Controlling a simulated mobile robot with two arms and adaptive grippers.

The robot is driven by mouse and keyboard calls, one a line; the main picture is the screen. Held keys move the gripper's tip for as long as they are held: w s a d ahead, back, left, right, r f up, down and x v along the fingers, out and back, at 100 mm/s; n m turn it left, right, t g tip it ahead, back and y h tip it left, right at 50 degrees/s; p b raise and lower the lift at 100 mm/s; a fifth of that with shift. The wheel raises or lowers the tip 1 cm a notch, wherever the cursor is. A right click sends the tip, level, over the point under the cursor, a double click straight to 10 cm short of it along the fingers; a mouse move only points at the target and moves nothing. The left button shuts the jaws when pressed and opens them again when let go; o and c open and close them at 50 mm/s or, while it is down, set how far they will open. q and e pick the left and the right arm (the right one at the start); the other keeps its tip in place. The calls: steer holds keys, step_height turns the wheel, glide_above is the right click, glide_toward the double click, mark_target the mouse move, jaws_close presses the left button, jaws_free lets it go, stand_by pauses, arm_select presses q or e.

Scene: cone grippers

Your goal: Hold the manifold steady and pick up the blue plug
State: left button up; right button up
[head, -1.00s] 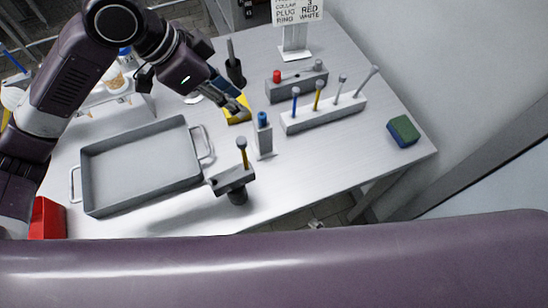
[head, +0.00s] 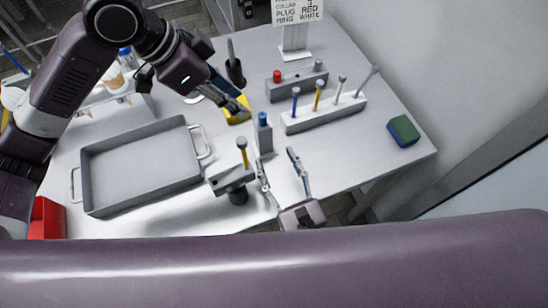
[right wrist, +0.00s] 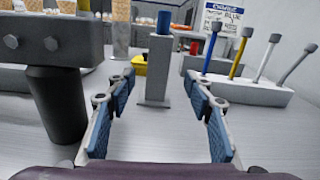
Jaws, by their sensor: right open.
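A blue plug (head: 262,118) sits on top of an upright grey post (head: 265,139) near the table's middle; the post also shows between my right fingers, farther off, in the right wrist view (right wrist: 157,72). A grey block with a red plug (head: 297,83), possibly the manifold, stands behind it. My right gripper (head: 276,164) is open and empty, in front of the post and apart from it. It also shows open in the right wrist view (right wrist: 160,85). My left gripper (head: 246,112) is just left of the blue plug; its finger gap is unclear.
A rack of several pins (head: 325,115) is behind right. A grey tray (head: 140,170) lies left, a green-blue block (head: 403,131) right. The front right table is clear.

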mark_target(266, 141)
steer(key=shift+w+a+m, duration=0.35)
steer(key=shift+w+m, duration=0.15)
steer(key=shift+w, duration=0.1)
steer(key=x, duration=0.7)
steer(key=shift+w, duration=0.35)
